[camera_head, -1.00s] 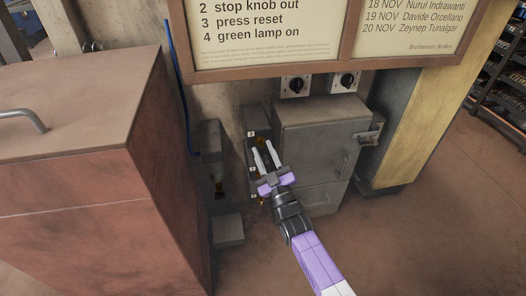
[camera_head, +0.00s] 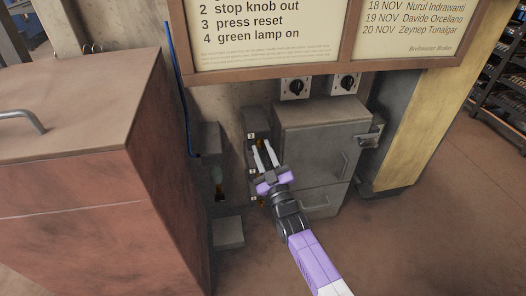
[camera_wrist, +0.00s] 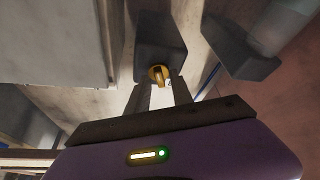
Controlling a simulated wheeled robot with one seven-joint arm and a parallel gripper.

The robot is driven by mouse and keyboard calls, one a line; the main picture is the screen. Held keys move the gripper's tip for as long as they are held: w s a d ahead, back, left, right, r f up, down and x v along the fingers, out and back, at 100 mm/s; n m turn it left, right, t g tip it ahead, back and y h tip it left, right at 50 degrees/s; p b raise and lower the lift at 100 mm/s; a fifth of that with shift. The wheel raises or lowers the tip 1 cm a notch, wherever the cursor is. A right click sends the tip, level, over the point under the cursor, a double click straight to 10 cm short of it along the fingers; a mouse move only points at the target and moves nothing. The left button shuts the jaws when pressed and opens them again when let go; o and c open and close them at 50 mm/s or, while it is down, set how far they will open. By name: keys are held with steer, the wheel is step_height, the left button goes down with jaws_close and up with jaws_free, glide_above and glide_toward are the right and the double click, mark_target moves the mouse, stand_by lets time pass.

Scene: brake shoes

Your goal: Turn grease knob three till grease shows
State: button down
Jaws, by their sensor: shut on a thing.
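Small dark blocks with numbered white labels run down the wall left of the grey cabinet. My gripper (camera_head: 262,146) reaches up to the upper blocks. In the wrist view a brass grease knob (camera_wrist: 158,74) sits on a dark block (camera_wrist: 160,45). My gripper (camera_wrist: 159,90) is shut on this knob at the fingertips. A small label beside it looks like a 2, but it is too small to be sure. Another amber knob (camera_head: 261,199) shows low on the row by the lowest label. I cannot make out any grease.
A grey cabinet (camera_head: 318,145) with a latch stands close right of my gripper. Two black rotary switches (camera_head: 295,87) sit above it. A glass container (camera_head: 218,176) hangs left of the knobs. A large reddish-brown cabinet (camera_head: 70,190) fills the left. The floor at right is clear.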

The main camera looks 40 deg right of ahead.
steer(key=m+h, duration=0.1)
steer(key=m, duration=0.3)
steer(key=shift+a+g+h, duration=0.15)
steer(key=shift+g+h, duration=0.25)
steer(key=m+h, duration=0.1)
steer(key=m, duration=0.1)
steer(key=m+g+h+p, duration=0.1)
steer(key=m, duration=0.2)
steer(key=shift+w+a+r+g, duration=0.1)
steer(key=shift+g, duration=0.2)
steer(key=m+g+h, duration=0.1)
steer(key=m, duration=0.2)
steer(key=m+g+h+p, duration=0.1)
steer(key=m, duration=0.1)
steer(key=shift+m, duration=0.4)
steer(key=shift+m+g+h+p, duration=0.3)
steer(key=shift+m+g+p, duration=0.35)
steer(key=shift+m, duration=0.75)
steer(key=shift+m+g+h+p, duration=0.3)
steer(key=shift+m+g+p, duration=0.35)
steer(key=shift+m, duration=0.75)
steer(key=c, duration=1.5)
jaws_free()
